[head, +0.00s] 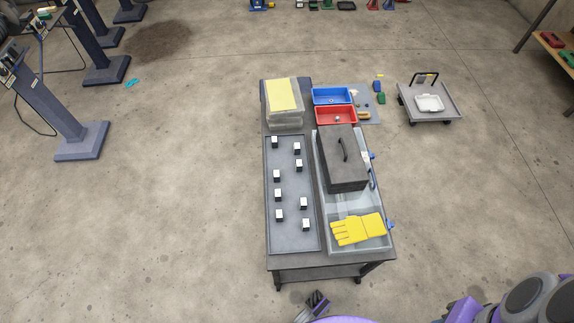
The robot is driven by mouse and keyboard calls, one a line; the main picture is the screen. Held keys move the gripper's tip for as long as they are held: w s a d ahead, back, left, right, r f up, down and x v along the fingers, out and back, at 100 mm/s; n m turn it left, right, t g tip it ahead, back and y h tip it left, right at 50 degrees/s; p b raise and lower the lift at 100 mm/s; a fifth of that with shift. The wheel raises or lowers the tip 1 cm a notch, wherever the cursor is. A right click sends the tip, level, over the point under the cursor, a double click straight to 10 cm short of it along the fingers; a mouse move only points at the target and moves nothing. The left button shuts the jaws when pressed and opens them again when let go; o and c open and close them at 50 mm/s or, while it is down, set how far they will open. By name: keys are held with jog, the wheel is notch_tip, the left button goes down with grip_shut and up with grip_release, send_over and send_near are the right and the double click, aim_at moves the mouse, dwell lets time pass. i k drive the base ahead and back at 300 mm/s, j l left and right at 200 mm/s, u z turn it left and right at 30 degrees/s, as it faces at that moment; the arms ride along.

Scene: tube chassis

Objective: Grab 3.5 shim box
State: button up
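Several small boxes with white tops and dark sides, such as one at the far left (274,142) and one at the near right (306,224), stand in two loose columns on a grey tray (291,238). They look like the shim boxes. Their labels are too small to read, so I cannot tell which one is 3.5. My gripper (316,302) is at the bottom edge, in front of the table's near end and apart from the boxes. Its fingers are small and dark, and I cannot tell whether they are open.
On the table (330,260), a black lidded case (338,150), yellow glove (358,230) and clear bin (322,160) are right of the tray. A yellow-topped stack (283,95), blue bin (332,95) and red bin (336,115) are behind. A cart (430,116) stands right.

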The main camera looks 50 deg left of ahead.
aim_at(306, 222)
jog(key=u, duration=1.65)
jog(key=j+z, duration=0.9)
jog(key=j, duration=0.15)
jog(key=k+j+z, duration=0.1)
jog(key=j+z, duration=0.35)
jog(key=k+j+z, duration=0.2)
jog(key=j+z, duration=0.25)
jog(key=k+j+z, duration=0.2)
jog(key=j+z, duration=0.3)
jog(key=l, duration=0.05)
